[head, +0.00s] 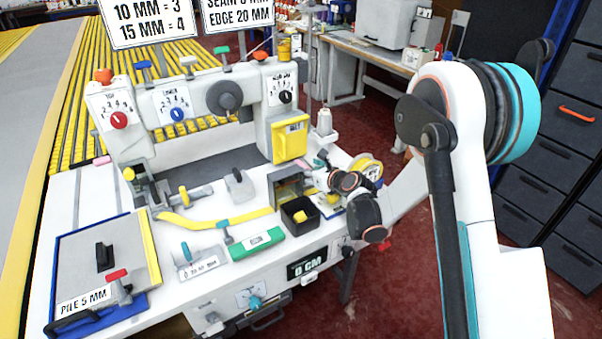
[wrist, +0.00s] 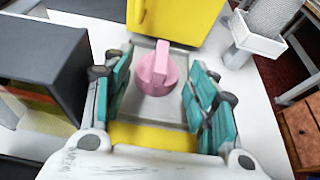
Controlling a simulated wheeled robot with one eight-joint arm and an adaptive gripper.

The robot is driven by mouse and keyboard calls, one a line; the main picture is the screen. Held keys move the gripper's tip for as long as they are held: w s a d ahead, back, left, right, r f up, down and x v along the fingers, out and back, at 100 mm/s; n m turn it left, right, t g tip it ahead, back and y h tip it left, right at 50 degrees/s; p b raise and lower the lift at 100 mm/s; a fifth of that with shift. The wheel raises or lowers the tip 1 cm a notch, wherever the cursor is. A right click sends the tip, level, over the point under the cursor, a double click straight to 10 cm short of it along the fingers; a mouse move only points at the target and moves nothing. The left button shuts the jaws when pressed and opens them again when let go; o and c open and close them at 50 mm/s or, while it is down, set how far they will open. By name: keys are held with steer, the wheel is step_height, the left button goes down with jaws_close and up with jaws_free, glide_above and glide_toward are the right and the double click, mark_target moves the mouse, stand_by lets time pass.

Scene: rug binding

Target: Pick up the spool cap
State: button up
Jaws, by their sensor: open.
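The spool cap appears to be the pink round piece with an upright fin (wrist: 158,72) in the wrist view. It sits on a pale surface in front of a yellow housing (wrist: 180,18). My gripper (wrist: 160,80) is open, with teal finger pads on the left and right of the pink piece. Gaps show between the pads and the piece, and nothing is held. In the head view my gripper (head: 322,164) is at the machine table's right end, and the pink piece is mostly hidden there.
A dark open-fronted box (wrist: 52,62) stands close left of my gripper in the wrist view. A white thread cone (wrist: 262,38) stands at the right. In the head view, a black bin (head: 300,214) and a green block (head: 257,243) lie nearer the front of the table.

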mark_target(304, 166)
steer(key=shift+b+x, duration=0.45)
steer(key=shift+x, duration=1.1)
steer(key=shift+c, duration=0.4)
steer(key=c, duration=0.5)
steer(key=shift+r, duration=0.15)
